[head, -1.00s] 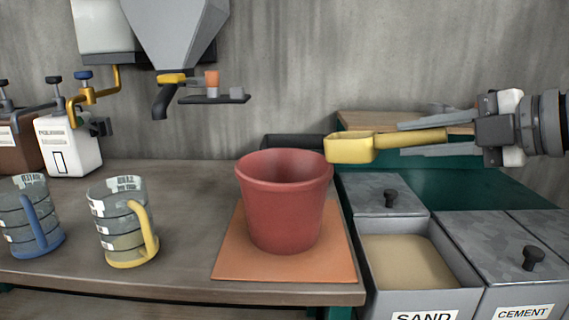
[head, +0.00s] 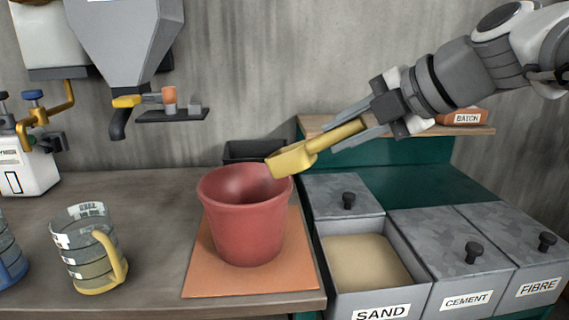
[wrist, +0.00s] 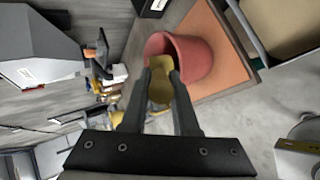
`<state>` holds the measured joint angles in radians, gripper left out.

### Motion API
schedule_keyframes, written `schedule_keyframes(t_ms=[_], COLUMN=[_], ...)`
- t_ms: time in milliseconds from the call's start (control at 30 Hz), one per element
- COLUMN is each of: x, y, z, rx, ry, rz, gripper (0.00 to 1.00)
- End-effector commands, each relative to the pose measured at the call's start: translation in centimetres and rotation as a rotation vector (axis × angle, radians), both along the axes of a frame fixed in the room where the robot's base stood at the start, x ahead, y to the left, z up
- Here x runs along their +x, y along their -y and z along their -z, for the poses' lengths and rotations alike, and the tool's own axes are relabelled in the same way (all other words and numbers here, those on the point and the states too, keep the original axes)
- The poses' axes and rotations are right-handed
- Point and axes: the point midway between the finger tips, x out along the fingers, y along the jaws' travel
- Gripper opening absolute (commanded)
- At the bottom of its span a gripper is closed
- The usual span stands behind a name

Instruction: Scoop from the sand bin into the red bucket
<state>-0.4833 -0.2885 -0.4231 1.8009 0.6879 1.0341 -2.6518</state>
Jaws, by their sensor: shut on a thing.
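My gripper (head: 352,132) is shut on the handle of a yellow scoop (head: 291,160). The scoop tilts down to the left, its head at the right rim of the red bucket (head: 246,222). In the wrist view the scoop (wrist: 160,82) overlaps the near side of the bucket (wrist: 190,62). What the scoop holds cannot be told. The bucket stands upright on an orange mat (head: 298,262); its floor is hidden. The sand bin (head: 365,262), labelled SAND, is open at the bench's right, with fairly level sand inside.
Lidded CEMENT (head: 440,240) and FIBRE (head: 518,228) bins stand right of the sand bin. A clear measuring jug with a yellow handle (head: 90,250) stands left of the bucket. A grey hopper (head: 125,45) hangs at upper left. A shelf (head: 475,129) lies behind my gripper.

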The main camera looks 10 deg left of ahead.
Motion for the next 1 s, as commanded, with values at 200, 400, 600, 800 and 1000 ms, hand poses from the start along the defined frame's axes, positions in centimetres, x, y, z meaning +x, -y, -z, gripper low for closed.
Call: schedule_keyframes(t_ms=[200,400,600,800,1000], x=[0.3,0.5,0.7,0.9,1.1], y=[-0.9,-1.7,-2.5,-3.2,-3.7], z=[-0.8,-0.9,-1.1,-1.6,-2.1], rx=[-0.051,-0.1,-0.148,-0.196,-0.243], ry=[-0.017,-0.031,-0.045,-0.061,-0.075], rz=[0.001,0.0,-0.001,-0.001,-0.001], gripper=[0.0,0.0,0.0,0.0,0.0])
